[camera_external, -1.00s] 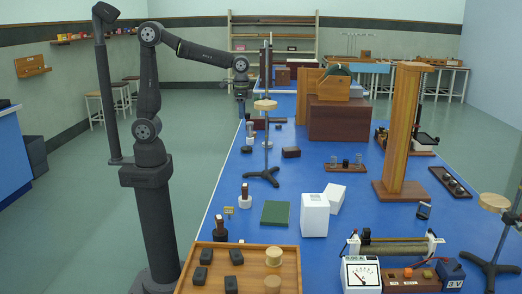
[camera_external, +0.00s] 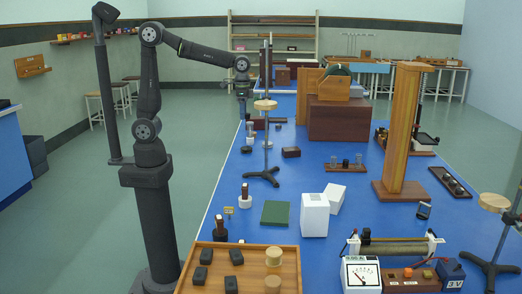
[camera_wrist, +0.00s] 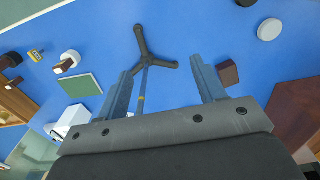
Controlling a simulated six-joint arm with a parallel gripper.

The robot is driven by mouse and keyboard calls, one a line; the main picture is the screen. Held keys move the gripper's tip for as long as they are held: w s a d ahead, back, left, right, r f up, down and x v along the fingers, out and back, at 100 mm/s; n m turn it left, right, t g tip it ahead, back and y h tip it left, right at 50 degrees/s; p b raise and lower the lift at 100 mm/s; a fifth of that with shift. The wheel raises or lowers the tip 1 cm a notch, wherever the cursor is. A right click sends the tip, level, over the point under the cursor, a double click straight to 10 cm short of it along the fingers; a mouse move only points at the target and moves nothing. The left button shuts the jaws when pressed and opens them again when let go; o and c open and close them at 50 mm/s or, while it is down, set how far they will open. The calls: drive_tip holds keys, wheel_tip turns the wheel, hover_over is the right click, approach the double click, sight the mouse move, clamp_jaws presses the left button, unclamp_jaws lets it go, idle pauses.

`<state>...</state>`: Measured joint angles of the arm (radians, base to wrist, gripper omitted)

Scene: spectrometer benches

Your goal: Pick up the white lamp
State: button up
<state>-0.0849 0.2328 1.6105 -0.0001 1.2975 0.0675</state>
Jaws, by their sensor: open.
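My gripper (camera_external: 241,103) hangs at the end of my arm over the far left edge of the blue bench. In the wrist view my gripper (camera_wrist: 162,78) is open, with nothing held between its fingers. A white upright box (camera_external: 315,215) stands mid-bench, and a tilted white block (camera_external: 335,192) is beside it. A small white-based piece with a dark top (camera_external: 245,196) stands to their left; its likely match in the wrist view is a white cylinder (camera_wrist: 70,58). A white round piece (camera_wrist: 270,29) lies to the upper right there. I cannot tell which of these is the white lamp.
A black tripod stand (camera_external: 263,175) with a thin rod is near my gripper; its feet (camera_wrist: 143,48) show beyond the fingers. A green plate (camera_external: 275,213), a small dark block (camera_external: 291,152) and a large brown box (camera_external: 337,118) are nearby. Bare blue bench lies between them.

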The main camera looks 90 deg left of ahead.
drive_tip(key=w+a+n, duration=0.3)
drive_tip(key=a+n, duration=0.6)
drive_tip(key=a, duration=0.7)
drive_tip(key=n, duration=1)
hover_over(250, 128)
drive_tip(key=a, duration=0.2)
wheel_tip(250, 128, down, 4)
drive_tip(key=r, duration=0.1)
wheel_tip(250, 128, down, 12)
drive_tip(key=shift+w+d+r, duration=0.1)
drive_tip(key=shift+d, duration=0.05)
drive_tip(key=shift+s+f, duration=0.15)
drive_tip(key=shift+f, duration=1.2)
drive_tip(key=shift+s+f, duration=0.1)
drive_tip(key=shift+f, duration=1.2)
drive_tip(key=c, duration=1.2)
